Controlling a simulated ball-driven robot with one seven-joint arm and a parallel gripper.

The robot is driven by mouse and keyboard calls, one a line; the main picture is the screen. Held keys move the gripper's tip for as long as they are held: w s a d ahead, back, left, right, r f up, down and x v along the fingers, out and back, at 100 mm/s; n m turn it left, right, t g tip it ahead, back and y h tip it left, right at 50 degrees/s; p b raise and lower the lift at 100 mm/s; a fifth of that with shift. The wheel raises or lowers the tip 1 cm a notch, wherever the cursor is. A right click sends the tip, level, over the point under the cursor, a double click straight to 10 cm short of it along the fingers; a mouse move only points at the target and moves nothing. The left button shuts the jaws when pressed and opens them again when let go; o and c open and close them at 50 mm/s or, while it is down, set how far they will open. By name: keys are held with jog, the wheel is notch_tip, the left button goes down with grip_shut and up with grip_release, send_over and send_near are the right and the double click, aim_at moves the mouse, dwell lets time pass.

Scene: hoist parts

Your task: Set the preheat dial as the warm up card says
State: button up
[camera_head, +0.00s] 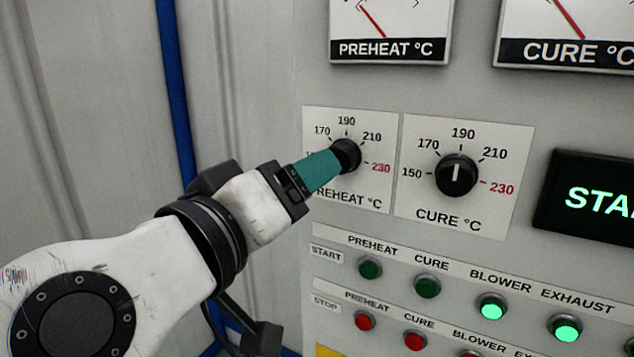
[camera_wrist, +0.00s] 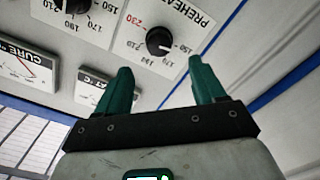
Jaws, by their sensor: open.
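The preheat dial (camera_head: 347,155) is a black round knob on a white plate marked 150 to 230, with 230 in red. In the head view my gripper (camera_head: 330,164) hides its lower left side and the 150 mark. In the wrist view the preheat dial (camera_wrist: 160,41) shows upside down, beyond and roughly between the two green fingers. My gripper (camera_wrist: 162,72) is open and empty, its fingertips apart with the dial in front of them. The dial's pointer is too small to read surely. No warm up card is readable in either view.
The cure dial (camera_head: 456,175) sits just right, its white mark up at 190. Gauges (camera_head: 389,30) are above; green start buttons (camera_head: 428,286) and red stop buttons (camera_head: 416,339) are below. A lit display (camera_head: 590,195) is at right. A blue upright (camera_head: 177,90) stands left.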

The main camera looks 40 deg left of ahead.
jog(key=shift+v, duration=1.35)
jog(key=w+d+f+m+g+h, duration=0.1)
jog(key=w+d+f, duration=0.35)
jog(key=f, duration=0.25)
jog(key=w+d+f+g+h, duration=0.1)
jog(key=w+d+f+g, duration=0.15)
jog(key=d+f, duration=0.3)
jog(key=w+d+f+m+g+h, duration=0.1)
jog(key=w+d+f, duration=0.3)
jog(key=f, duration=0.3)
jog(key=d+f+m+g+h, duration=0.2)
jog(key=d+f+m+g, duration=0.15)
jog(key=d+f, duration=1.25)
jog(key=s+d+f+m+g+h, duration=0.1)
jog(key=s+d+f+g, duration=0.2)
jog(key=s+d+f, duration=0.35)
jog(key=s+d+f+m+g, duration=0.2)
jog(key=s+d+f, duration=0.2)
jog(key=d+f, duration=0.45)
jog(key=s+d+f+m+g, duration=0.1)
jog(key=s+d+f, duration=0.1)
jog(key=s+d, duration=0.2)
jog(key=s+d+f+m+g+y, duration=0.1)
jog(key=s+d, duration=0.3)
jog(key=s, duration=0.6)
jog(key=shift+s+f+m+g+b, duration=0.2)
jog(key=shift+f+m+g+b, duration=0.25)
jog(key=shift+g, duration=0.25)
